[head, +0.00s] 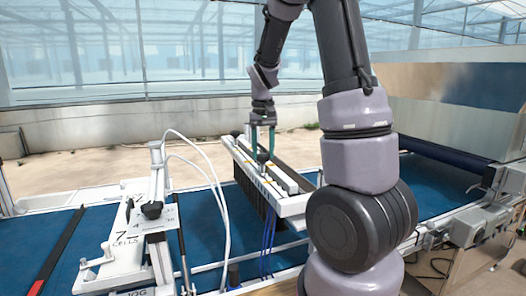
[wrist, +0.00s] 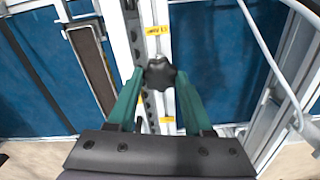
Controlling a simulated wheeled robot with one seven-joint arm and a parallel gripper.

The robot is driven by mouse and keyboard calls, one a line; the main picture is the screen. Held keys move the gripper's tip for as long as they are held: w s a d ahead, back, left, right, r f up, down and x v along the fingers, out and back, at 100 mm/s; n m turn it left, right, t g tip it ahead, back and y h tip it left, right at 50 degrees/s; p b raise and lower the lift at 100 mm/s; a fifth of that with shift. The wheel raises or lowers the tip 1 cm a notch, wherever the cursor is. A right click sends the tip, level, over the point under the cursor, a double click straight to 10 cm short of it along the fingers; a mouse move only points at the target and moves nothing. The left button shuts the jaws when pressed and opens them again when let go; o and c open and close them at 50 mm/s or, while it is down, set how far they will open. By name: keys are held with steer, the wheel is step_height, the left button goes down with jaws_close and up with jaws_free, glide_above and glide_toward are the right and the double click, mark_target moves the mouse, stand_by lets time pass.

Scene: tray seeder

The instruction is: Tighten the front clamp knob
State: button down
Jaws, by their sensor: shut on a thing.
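A black lobed clamp knob (wrist: 160,74) sits on a slotted metal bar with yellow labels. My gripper's two green fingers (wrist: 161,78) are on either side of it, with the tips at its sides, shut on it. In the head view my gripper (head: 262,138) points down from above at the seeder bar (head: 288,208), and the knob (head: 262,157) shows dark between its fingertips. The knob's underside and thread are hidden.
Another dark knob (head: 235,134) is at the far end of the bar. A white bracket (head: 112,240) with a black knob (head: 152,210) stands at left. White hoses (head: 222,205) and blue tubes (head: 267,245) run close by. Blue belt (head: 60,255) lies below.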

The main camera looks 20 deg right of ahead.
steer(key=m, duration=0.4)
steer(key=shift+m, duration=0.3)
steer(key=m, duration=0.3)
steer(key=shift+m, duration=0.3)
steer(key=m, duration=0.3)
steer(key=shift+m, duration=2.1)
steer(key=shift+c, duration=1.5)
jaws_free()
steer(key=shift+r, duration=0.1)
